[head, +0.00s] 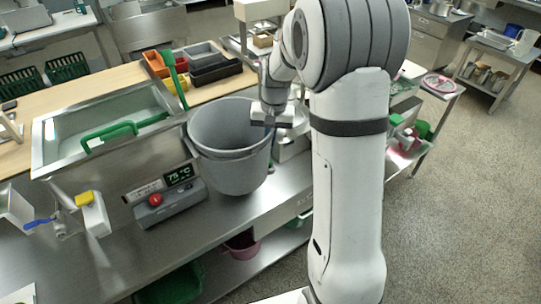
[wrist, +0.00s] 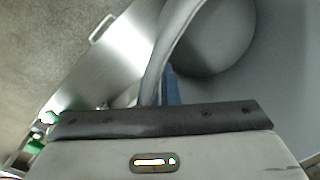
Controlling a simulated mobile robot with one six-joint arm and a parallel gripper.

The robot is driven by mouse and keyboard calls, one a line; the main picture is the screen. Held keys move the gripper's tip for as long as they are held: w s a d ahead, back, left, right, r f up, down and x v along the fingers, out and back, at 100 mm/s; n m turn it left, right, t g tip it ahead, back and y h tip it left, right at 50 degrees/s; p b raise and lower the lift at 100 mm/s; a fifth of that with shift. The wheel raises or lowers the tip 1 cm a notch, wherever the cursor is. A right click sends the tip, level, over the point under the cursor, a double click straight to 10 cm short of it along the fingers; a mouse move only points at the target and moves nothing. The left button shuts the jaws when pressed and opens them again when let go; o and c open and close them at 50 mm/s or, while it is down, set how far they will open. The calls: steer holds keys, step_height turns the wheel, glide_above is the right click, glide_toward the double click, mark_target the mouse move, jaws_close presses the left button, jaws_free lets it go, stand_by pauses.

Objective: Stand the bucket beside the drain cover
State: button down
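The grey bucket (head: 231,160) stands out in the middle of the head view, upright or nearly so, over the steel counter. Whether its base rests on the counter is unclear. My gripper (head: 270,122) is at its right rim, pointing down. In the wrist view, the bucket wall (wrist: 170,40) runs to the middle of my gripper (wrist: 163,92), with a blue finger close against its inner side. The gripper looks shut on the rim; the other finger is hidden. I cannot make out a drain cover in either view.
A steel basin (head: 105,125) with green handles and a control box (head: 170,202) with a red button are left of the bucket. Coloured bins (head: 205,65) stand behind. Tubs sit on the shelf below. Open floor (head: 450,200) lies to the right of my arm.

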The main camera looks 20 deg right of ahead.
step_height(320, 180, down, 8)
steer(key=p, duration=0.1)
stand_by(0.4)
steer(key=shift+f, duration=0.1)
steer(key=shift+f, duration=0.2)
steer(key=c, duration=1.7)
jaws_free()
steer(key=shift+r, duration=0.1)
